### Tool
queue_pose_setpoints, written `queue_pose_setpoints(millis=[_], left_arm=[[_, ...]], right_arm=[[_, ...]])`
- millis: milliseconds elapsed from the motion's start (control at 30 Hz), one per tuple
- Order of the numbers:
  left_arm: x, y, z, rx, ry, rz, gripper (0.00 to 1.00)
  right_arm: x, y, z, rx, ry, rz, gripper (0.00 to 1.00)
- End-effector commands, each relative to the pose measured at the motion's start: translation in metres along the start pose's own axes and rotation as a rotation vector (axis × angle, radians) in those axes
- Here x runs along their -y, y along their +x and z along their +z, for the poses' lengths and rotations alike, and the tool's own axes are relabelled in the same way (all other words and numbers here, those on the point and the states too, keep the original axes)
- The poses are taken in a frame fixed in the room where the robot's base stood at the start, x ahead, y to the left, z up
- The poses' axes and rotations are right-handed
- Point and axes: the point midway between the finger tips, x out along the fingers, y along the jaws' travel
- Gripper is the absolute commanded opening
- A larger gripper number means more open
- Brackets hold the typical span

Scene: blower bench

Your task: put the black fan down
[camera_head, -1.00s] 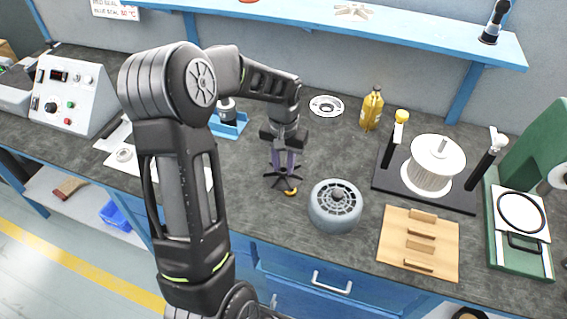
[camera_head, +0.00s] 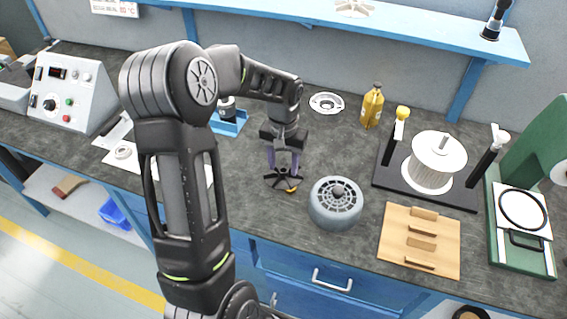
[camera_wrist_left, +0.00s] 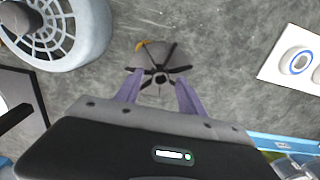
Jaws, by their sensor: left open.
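The black fan (camera_head: 281,178) rests on the dark grey bench top, left of the round grey motor housing. A small yellow-orange piece (camera_head: 291,189) shows at its edge. My left gripper (camera_head: 284,170) is right above the fan and points down, with its purple fingers spread. In the left wrist view the fan (camera_wrist_left: 160,62) lies just beyond and between the two open fingertips (camera_wrist_left: 158,82), and the fingers do not appear to press on it. My right gripper is not in view.
The grey motor housing (camera_head: 336,203) stands close on the right. A blue holder (camera_head: 231,124) stands behind my arm. Bare bench lies behind the fan.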

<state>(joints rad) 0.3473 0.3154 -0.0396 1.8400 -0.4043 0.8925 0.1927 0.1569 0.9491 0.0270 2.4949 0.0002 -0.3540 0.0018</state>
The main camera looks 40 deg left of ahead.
Motion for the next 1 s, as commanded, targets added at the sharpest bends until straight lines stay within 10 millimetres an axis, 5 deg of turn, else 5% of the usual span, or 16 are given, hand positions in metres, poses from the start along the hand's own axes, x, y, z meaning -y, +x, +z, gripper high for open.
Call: queue_pose_setpoints(millis=[267,700,1000], left_arm=[[0.000,-0.023,-0.002,-0.006,-0.001,0.000,0.46],[0.000,-0.112,-0.001,-0.004,0.000,0.001,0.46],[0.000,-0.133,0.000,0.000,0.000,0.000,0.46]], right_arm=[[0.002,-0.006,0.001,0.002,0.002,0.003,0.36],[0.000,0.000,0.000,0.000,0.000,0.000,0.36],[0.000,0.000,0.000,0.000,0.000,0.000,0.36]])
